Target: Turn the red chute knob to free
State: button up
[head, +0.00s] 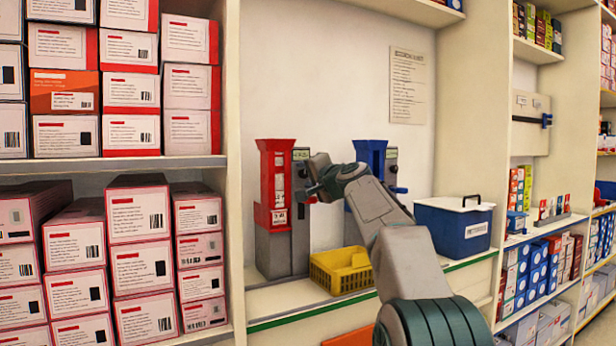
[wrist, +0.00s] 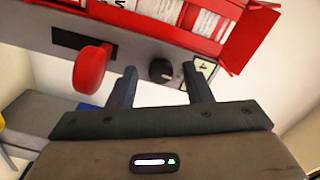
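The red chute (head: 268,185) stands on a grey base on the counter, and its red body also fills the top of the wrist view (wrist: 205,22). Its grey side panel carries a small round black knob (wrist: 161,71), a red rounded handle (wrist: 92,68) beside a black slot, and a small pale label (wrist: 205,68). My gripper (head: 308,181) is at the chute's right side and hides the knob in the head view. In the wrist view my gripper (wrist: 160,78) is open, with one finger on each side of the black knob. I cannot tell whether either finger touches it.
A blue chute (head: 371,158) stands right behind my arm. A yellow basket (head: 341,270) sits on the counter below, and a blue box with a white lid (head: 454,228) stands to the right. Shelves of boxes (head: 110,160) fill the left side.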

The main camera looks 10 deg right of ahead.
jog(key=b+v, duration=0.3)
jog(key=v, duration=1)
jog(key=shift+s, duration=0.35)
jog(key=shift+d+r, duration=0.1)
jog(key=s+a+f+n+g+h+p, duration=0.1)
jog(key=s+a+f+n+g+p, duration=0.2)
jog(key=s+p, duration=0.55)
jog(key=s+a+f+n+g+h+p, duration=0.15)
jog(key=s+a+g+p, duration=0.3)
jog(key=p, duration=0.75)
jog(key=s+d+f+n+g+h+p, duration=0.1)
jog(key=s+n+g+p, duration=0.1)
jog(key=s+p, duration=0.6)
jog(key=s+d+f+n+g+h+p, duration=0.1)
jog(key=s+g+p, duration=0.4)
jog(key=s, duration=0.8)
jog(key=d+n+h+p, duration=0.1)
jog(key=n+p, duration=0.1)
jog(key=p, duration=0.1)
jog(key=shift+s+f, duration=0.25)
jog(key=shift+f, duration=0.15)
jog(key=shift+d, duration=0.1)
